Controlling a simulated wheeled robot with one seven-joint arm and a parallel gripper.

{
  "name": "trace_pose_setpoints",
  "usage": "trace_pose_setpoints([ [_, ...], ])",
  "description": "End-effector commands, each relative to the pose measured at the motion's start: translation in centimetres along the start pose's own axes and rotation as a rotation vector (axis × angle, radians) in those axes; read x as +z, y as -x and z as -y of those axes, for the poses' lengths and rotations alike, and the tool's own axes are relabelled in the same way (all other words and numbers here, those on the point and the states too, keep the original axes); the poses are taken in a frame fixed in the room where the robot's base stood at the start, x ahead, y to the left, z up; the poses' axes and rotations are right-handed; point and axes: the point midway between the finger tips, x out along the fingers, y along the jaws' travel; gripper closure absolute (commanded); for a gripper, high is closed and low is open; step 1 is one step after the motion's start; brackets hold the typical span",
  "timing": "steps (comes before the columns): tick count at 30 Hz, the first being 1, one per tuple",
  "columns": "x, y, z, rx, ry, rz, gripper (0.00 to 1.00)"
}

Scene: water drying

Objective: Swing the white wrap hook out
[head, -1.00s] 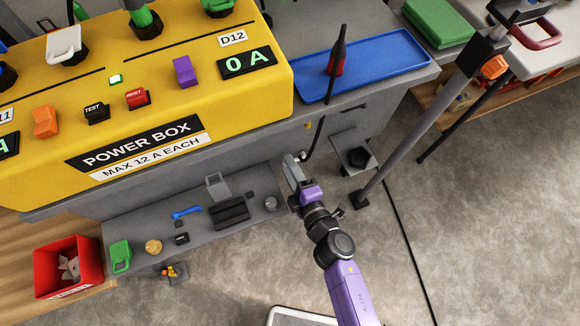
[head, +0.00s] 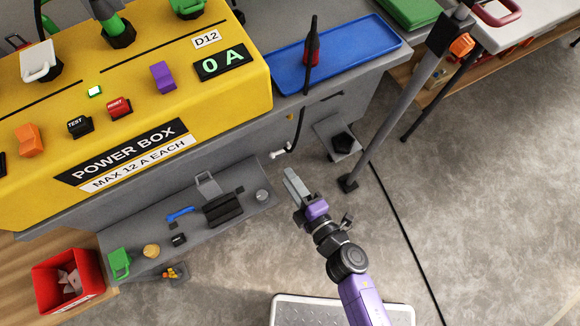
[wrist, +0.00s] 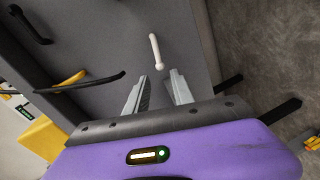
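The white wrap hook (head: 279,154) is a small white peg on the front of the grey bench, below the bench top. In the wrist view, the white hook (wrist: 156,51) stands against a grey panel, just beyond the fingertips and roughly in line with the gap between them. My gripper (head: 291,180) is a little below the hook in the head view and appears apart from it. In the wrist view my gripper (wrist: 159,76) has its two grey fingers spread, with nothing between them.
A black cable (head: 299,130) hangs down beside the hook. A black hook or handle (wrist: 32,25) is at the upper left of the wrist view. A grey post (head: 400,105) stands to the right, with open floor (head: 480,200) beyond. A low grey shelf (head: 150,220) holds small parts.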

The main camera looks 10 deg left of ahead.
Motion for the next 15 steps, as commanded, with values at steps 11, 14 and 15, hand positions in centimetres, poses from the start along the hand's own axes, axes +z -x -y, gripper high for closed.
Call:
trace_pose_setpoints([
  [11, -0.1, 1.4, -3.9, 0.051, -0.167, 0.014, 1.0],
  [14, 2.0, 2.0, -6.1, 0.074, -0.332, 0.084, 1.0],
  [15, 2.9, 2.3, -6.8, 0.078, -0.405, 0.112, 1.0],
])
